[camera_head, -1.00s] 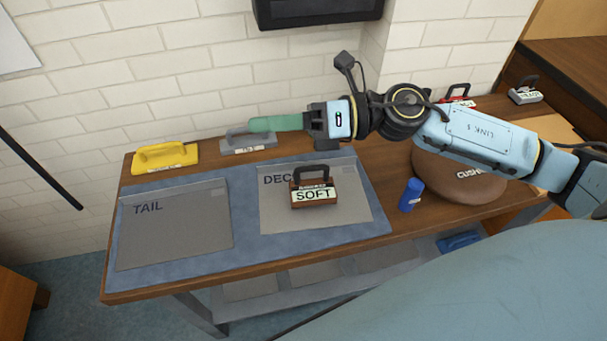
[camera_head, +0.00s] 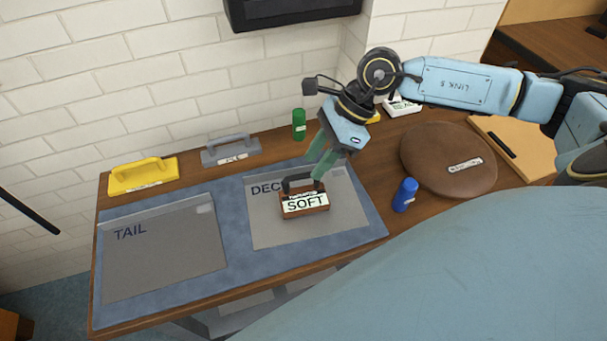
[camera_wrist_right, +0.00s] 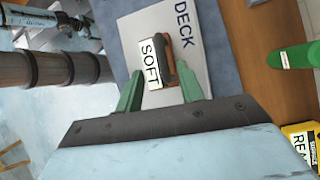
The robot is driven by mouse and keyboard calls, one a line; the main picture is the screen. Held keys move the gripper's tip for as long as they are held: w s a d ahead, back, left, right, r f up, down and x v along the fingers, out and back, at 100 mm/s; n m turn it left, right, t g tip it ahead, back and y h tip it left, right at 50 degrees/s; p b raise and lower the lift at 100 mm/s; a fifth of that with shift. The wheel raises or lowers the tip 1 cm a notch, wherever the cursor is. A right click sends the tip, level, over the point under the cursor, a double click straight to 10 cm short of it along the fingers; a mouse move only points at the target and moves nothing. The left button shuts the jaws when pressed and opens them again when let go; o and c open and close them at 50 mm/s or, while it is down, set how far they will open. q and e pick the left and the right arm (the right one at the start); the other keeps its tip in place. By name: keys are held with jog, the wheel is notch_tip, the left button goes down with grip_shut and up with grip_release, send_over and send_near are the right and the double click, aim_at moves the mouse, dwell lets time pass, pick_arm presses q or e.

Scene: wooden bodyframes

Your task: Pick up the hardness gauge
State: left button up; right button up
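The hardness gauge appears to be the brown block with a dark handle and a white label reading SOFT (camera_head: 305,204). It sits upright on the grey DECK panel (camera_head: 346,222). It also shows in the right wrist view (camera_wrist_right: 150,63). My right gripper (camera_head: 317,172) points down at the gauge from above its right side, green fingers apart. In the right wrist view the open fingers (camera_wrist_right: 160,80) lie on either side of the gauge's near part. I cannot tell whether they touch the handle. My left gripper is not in view.
A grey TAIL panel (camera_head: 163,248) lies left on the blue mat. A yellow handled block (camera_head: 143,175), grey handled block (camera_head: 230,150) and green cylinder (camera_head: 299,124) stand behind. A blue cylinder (camera_head: 405,195) and round brown cushion (camera_head: 449,158) are right.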

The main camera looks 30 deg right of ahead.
aim_at(303, 174)
jog(key=x, duration=0.5)
jog(key=shift+w+a+f, duration=0.25)
jog(key=shift+w+a, duration=0.05)
jog(key=shift+w, duration=0.05)
grip_shut()
